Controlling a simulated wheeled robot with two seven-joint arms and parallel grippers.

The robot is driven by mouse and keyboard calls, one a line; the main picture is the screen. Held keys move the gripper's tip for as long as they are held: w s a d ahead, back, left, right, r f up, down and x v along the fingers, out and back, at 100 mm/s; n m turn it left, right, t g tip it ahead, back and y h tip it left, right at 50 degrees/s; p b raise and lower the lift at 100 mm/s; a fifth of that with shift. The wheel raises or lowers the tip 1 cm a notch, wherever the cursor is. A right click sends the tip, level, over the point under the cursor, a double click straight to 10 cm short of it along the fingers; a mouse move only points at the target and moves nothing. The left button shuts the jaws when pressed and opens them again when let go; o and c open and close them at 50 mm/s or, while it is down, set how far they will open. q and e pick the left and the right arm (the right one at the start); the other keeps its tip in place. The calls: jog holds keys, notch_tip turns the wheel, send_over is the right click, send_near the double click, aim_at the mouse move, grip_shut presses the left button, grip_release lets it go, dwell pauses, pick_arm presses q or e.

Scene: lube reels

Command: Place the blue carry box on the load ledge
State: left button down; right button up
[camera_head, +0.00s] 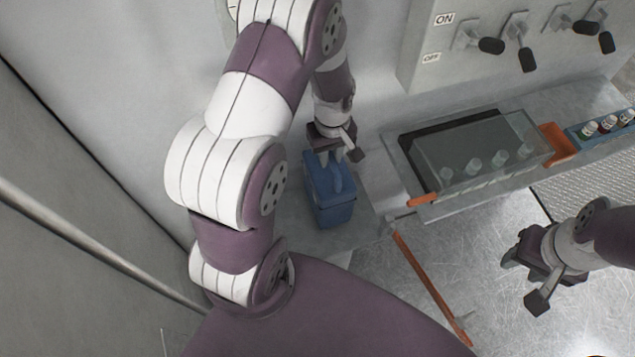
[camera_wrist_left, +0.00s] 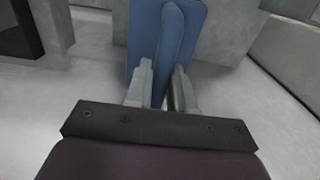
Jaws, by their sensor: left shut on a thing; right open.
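The blue carry box (camera_head: 333,207) is upright at the grey load ledge (camera_head: 292,232), below my left gripper in the head view. My left gripper (camera_head: 338,160) is shut on the box's raised top handle. The left wrist view shows both fingers (camera_wrist_left: 160,92) on either side of the blue handle ridge, with the blue box (camera_wrist_left: 146,28) beyond. The box appears to be on or just above the ledge; I cannot tell if it touches. My right gripper (camera_head: 524,284) is open and empty above the metal floor at the right.
A clear-covered tray (camera_head: 478,151) with orange handles stands right of the box. A blue rack (camera_head: 605,130) of small bottles is at the far right. An ON/OFF lever panel (camera_head: 500,40) is above. An orange bar (camera_head: 432,286) lies lower centre.

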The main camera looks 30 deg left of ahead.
aim_at(330, 170)
pick_arm(q)
jog(key=shift+f, duration=2.8)
jog(key=shift+d+f, duration=0.1)
jog(key=shift+f, duration=0.1)
jog(key=c, duration=1)
grip_release()
jog(key=shift+o, duration=0.2)
notch_tip(330, 170, up, 12)
jog(key=shift+s+d+r+b, duration=0.1)
jog(key=shift+s+r+b, duration=0.1)
jog(key=shift+b, duration=0.15)
jog(key=s+d+r+m, duration=0.1)
jog(key=m, duration=0.1)
jog(key=s+d+r+m, duration=0.1)
jog(key=s+r+m, duration=0.1)
jog(key=m, duration=0.1)
jog(key=shift+s+d+t, duration=0.1)
jog(key=shift+d+t, duration=0.2)
jog(key=s+d+r+m, duration=0.1)
jog(key=s+d+m, duration=0.1)
jog(key=s+m, duration=0.3)
jog(key=shift+s+d+r+t, duration=0.15)
jog(key=shift+s+r+t, duration=0.05)
jog(key=shift+r+t, duration=0.2)
